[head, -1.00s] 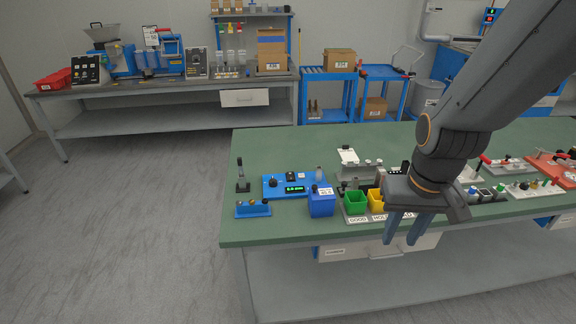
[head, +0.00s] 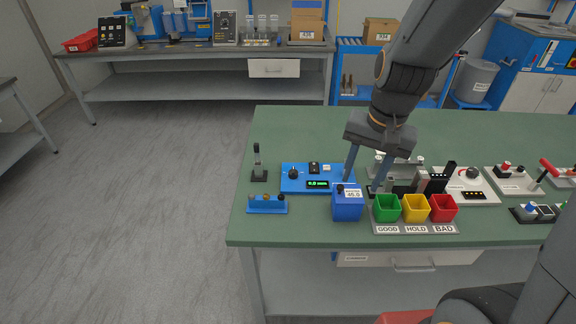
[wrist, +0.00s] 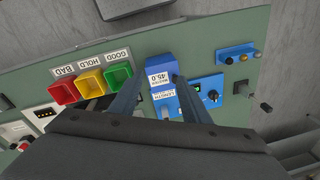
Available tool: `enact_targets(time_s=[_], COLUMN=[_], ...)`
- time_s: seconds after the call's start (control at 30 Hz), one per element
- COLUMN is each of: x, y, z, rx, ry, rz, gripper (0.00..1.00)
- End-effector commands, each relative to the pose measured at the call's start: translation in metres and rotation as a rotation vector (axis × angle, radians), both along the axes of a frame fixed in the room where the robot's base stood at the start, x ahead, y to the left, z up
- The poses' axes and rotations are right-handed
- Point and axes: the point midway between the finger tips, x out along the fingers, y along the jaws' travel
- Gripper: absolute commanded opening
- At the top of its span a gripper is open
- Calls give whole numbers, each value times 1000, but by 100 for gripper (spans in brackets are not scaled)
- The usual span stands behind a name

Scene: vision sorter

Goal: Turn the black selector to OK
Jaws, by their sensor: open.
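A black knob (head: 293,173) sits on the left part of a blue panel (head: 288,186) with a green display; it also shows in the wrist view (wrist: 213,96). Another dark knob (head: 473,173) is on a white panel (head: 484,190) farther right. I cannot tell which of them is the selector, and no OK mark is readable. My gripper (head: 364,184) is open and empty, above the table to the right of the blue panel and left of the white panel. In the wrist view its fingers (wrist: 159,78) straddle the blue bin's area.
A dark upright lever (head: 257,163) and a small blue block (head: 267,204) are at left. The green table (head: 320,130) is clear behind.

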Motion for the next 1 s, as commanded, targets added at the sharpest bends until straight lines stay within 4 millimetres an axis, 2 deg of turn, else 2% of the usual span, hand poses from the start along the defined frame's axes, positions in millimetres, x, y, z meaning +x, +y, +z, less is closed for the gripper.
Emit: enact_targets(time_s=[0.03, 0.2, 0.3, 0.4, 0.5, 0.67, 1.0], x=[25, 94, 126, 151, 166, 172, 171], y=[11, 52, 75, 93, 105, 114, 132], z=[-14, -35, -44, -51, -54, -61, -106], rx=[41, 183, 251, 301, 331, 345, 342], ry=[25, 135, 208, 274, 318, 346, 346], rz=[-132, -602, -829, -1001, -1107, -1165, -1162], gripper=[43, 43, 43, 43, 43, 43, 43])
